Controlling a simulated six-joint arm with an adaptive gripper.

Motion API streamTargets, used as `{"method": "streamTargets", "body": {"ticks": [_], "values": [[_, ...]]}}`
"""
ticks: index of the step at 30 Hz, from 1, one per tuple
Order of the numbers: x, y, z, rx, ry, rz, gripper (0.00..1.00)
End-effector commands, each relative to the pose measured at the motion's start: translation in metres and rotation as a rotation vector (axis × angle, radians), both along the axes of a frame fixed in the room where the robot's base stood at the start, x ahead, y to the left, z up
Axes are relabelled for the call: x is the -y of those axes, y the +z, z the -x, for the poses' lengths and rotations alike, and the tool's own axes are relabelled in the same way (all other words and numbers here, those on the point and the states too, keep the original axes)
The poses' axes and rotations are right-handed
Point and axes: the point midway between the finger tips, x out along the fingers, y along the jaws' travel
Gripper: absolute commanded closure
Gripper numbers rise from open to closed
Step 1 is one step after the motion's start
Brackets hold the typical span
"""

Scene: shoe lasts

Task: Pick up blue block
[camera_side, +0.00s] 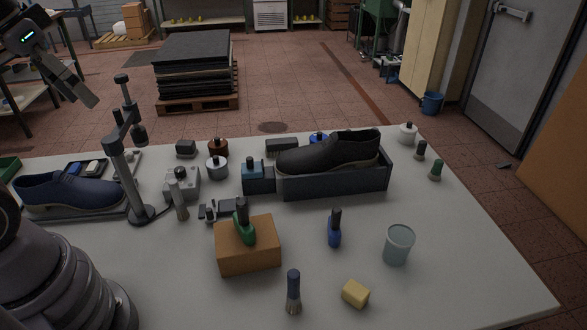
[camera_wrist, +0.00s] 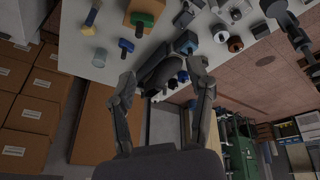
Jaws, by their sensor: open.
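No plain, separate blue block is certain in either view. A squarish dark blue block-like piece (camera_side: 262,184) stands at the left end of the grey tray holding a black shoe, and a blue jar with a black cap (camera_side: 251,172) is at its left. In the wrist view a blue item (camera_wrist: 187,42) shows near the shoe; I cannot tell which it is. My gripper (camera_side: 80,88) is at the upper left of the side view, high and away from the objects. In the wrist view its two fingers (camera_wrist: 162,74) are spread wide with nothing held between them.
A black shoe (camera_side: 325,154) lies in the tray (camera_side: 335,185). A metal stand (camera_side: 122,180) rises at left beside a blue shoe (camera_side: 70,190).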

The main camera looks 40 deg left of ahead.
Motion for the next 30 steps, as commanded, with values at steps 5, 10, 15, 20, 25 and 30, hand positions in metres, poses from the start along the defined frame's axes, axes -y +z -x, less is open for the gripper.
{"method": "streamTargets", "body": {"ticks": [5, 10, 15, 20, 25, 30], "values": [[0.047, -0.012, -0.045, -0.284, 0.088, 0.267, 0.46], [0.095, -0.030, -0.096, -0.556, 0.206, 0.534, 0.46], [0.139, -0.060, -0.155, -0.812, 0.351, 0.792, 0.46], [0.172, -0.105, -0.211, -1.025, 0.516, 1.031, 0.46], [0.194, -0.173, -0.266, -1.205, 0.717, 1.281, 0.46], [0.200, -0.242, -0.299, -1.306, 0.900, 1.485, 0.46]]}}
